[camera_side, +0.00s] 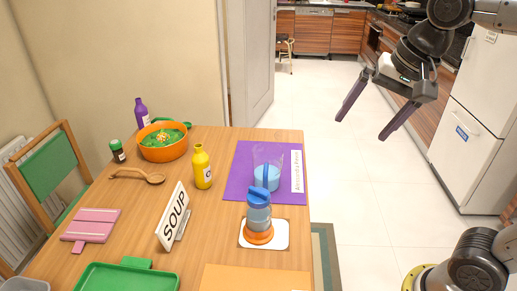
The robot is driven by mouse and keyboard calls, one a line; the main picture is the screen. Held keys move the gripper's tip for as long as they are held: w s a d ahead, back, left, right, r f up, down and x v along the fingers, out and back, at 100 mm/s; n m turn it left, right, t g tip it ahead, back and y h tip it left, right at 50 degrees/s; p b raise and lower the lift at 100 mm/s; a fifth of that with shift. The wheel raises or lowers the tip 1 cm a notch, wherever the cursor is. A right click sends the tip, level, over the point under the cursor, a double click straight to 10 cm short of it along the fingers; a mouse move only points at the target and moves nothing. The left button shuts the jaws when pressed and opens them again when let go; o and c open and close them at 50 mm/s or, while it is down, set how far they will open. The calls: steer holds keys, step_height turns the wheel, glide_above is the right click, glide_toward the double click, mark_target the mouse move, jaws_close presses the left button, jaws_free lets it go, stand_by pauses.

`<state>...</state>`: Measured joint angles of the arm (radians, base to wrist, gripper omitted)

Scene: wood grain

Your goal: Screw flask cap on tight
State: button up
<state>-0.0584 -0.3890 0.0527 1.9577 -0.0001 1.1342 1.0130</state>
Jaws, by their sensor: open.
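The flask (259,217) stands upright near the right edge of the wooden table. It has a grey-blue body and an orange base, and rests on a small white mat (279,236). A blue cap (259,194) sits on its top; how tight it is I cannot tell. My gripper (369,122) is open and empty, in the air to the right of the table and well apart from the flask. Its two dark fingers point down and to the left.
A clear cup (267,160) stands on a purple mat (238,185) just behind the flask. A yellow bottle (202,166), a SOUP sign (173,216) and an orange bowl (164,150) stand to the left. A green tray (110,280) lies in front. The space between gripper and table is clear.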

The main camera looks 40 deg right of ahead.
steer(key=w+a+m+g, duration=0.1)
steer(key=w+a+m, duration=0.1)
steer(key=w, duration=0.5)
steer(key=m+g, duration=0.1)
steer(key=g, duration=0.2)
glide_above(259, 190)
step_height(259, 190, down, 14)
step_height(259, 190, down, 12)
steer(key=shift+f, duration=0.2)
steer(key=c, duration=1.5)
steer(key=shift+f, duration=0.1)
